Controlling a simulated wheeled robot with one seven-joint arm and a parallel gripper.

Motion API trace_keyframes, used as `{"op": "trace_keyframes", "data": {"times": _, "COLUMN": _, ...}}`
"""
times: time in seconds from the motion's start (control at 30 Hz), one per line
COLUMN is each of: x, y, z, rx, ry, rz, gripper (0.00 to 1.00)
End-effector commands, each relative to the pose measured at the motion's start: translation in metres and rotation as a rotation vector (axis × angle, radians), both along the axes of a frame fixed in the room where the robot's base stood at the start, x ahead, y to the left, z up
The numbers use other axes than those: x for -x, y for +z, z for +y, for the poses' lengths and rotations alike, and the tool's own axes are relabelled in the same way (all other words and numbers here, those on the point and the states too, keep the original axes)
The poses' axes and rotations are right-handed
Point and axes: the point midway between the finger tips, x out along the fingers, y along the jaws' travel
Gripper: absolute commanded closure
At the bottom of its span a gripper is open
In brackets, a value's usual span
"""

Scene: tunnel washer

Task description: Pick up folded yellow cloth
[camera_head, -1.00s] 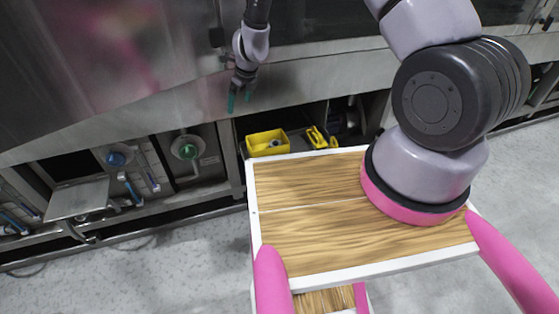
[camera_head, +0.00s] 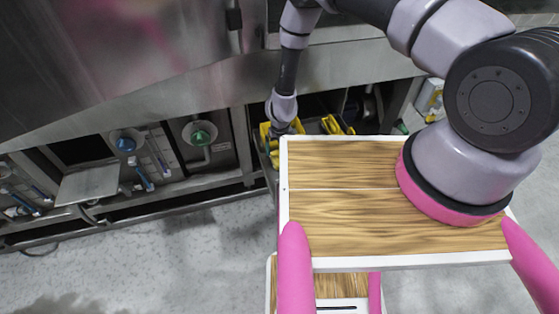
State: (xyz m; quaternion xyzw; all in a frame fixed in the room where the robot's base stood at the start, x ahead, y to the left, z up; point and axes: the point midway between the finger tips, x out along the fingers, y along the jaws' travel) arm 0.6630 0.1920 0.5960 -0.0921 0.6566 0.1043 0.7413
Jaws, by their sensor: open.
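My gripper (camera_head: 276,143) reaches down beside the far left corner of my wooden-topped body, with its dark-green fingers partly seen. It is open and overlaps a yellow open-topped bin (camera_head: 265,131) under the machine. A second yellow item (camera_head: 332,125) lies to the right of the bin, partly in shadow. I cannot tell whether it is the folded yellow cloth. No cloth is clearly seen between the fingers, and the bin's contents are mostly hidden by my gripper.
The steel machine body (camera_head: 130,70) overhangs the low dark recess. The speckled floor (camera_head: 150,250) at front left is clear.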

Motion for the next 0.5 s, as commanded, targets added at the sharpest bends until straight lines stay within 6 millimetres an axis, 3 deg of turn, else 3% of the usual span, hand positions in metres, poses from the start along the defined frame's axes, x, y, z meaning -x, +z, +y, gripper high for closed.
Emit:
{"op": "trace_keyframes", "data": {"times": 0.3, "x": -0.002, "y": -0.044, "z": 0.0, "rx": 0.001, "ry": 0.001, "rz": 0.001, "gripper": 0.0}}
{"op": "trace_keyframes", "data": {"times": 0.5, "x": -0.003, "y": -0.05, "z": -0.001, "rx": 0.001, "ry": 0.001, "rz": 0.0, "gripper": 0.0}}
